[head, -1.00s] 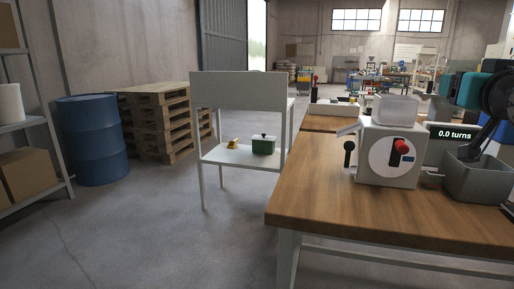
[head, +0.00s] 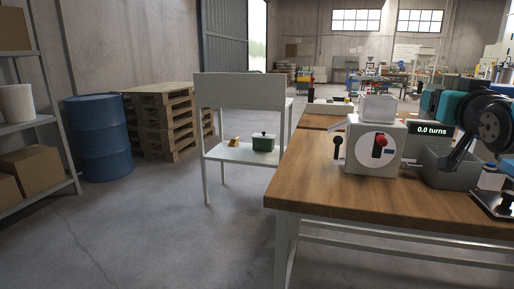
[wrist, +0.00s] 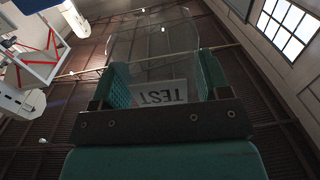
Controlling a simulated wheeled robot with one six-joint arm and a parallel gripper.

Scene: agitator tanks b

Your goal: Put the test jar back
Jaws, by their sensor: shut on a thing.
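In the wrist view, my gripper (wrist: 163,78) is shut on the test jar (wrist: 150,45), a clear see-through jar between its two teal finger pads. The jar has a pale label reading TEST, which appears upside down in this view. The jar extends beyond the fingertips, against the ceiling and wall. In the head view, part of my arm shows at the right edge, but the gripper and the jar are not in view there.
A wooden-topped bench (head: 330,187) carries a white machine with a red-handled dial (head: 360,163), a "0.0 turns" display (head: 430,130) and a grey bin (head: 440,173). A blue barrel (head: 98,140) and pallets (head: 165,120) stand left. Floor is clear in front.

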